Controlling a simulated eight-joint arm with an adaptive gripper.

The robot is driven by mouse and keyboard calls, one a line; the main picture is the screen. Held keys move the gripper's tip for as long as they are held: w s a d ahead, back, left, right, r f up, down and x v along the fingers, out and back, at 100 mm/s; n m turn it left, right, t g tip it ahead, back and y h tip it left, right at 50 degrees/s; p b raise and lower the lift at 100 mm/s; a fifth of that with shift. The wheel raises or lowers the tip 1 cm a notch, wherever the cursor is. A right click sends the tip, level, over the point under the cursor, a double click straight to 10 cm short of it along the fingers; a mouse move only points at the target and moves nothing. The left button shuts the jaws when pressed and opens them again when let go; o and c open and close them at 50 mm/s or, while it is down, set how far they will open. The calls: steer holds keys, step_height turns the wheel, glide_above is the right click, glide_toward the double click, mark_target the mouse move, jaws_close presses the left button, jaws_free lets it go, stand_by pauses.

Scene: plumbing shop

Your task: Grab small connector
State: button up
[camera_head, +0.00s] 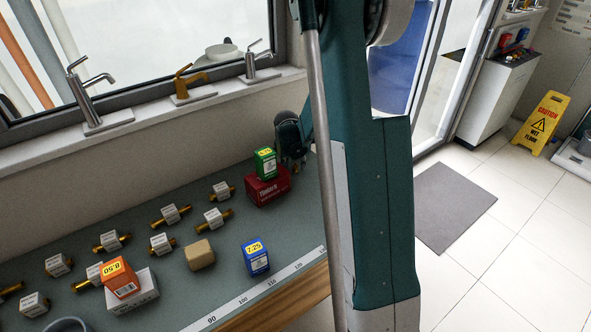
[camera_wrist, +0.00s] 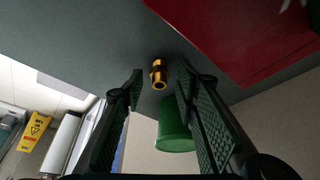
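A small brass connector (camera_wrist: 158,73) with a dark open end sits on the grey-green counter in the wrist view. It lies between the tips of my gripper (camera_wrist: 160,72), whose two dark ridged fingers stand apart on either side of it. I see a gap on both sides, so the fingers do not appear to touch it. In the head view my gripper (camera_head: 291,150) is at the far right end of the counter, behind and beside the red box. The connector is mostly hidden there.
A red box (camera_head: 267,188) carries a green box (camera_head: 265,162); the red box (camera_wrist: 240,40) is close to the fingers. A green cylinder (camera_wrist: 175,130) shows beyond the connector. Labelled fittings, a tan block (camera_head: 199,255) and a blue box (camera_head: 256,258) occupy the counter (camera_head: 215,282).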

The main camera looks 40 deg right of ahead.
steer(key=shift+d+f, duration=0.1)
steer(key=shift+f, duration=0.2)
stand_by(0.4)
steer(key=c, duration=0.9)
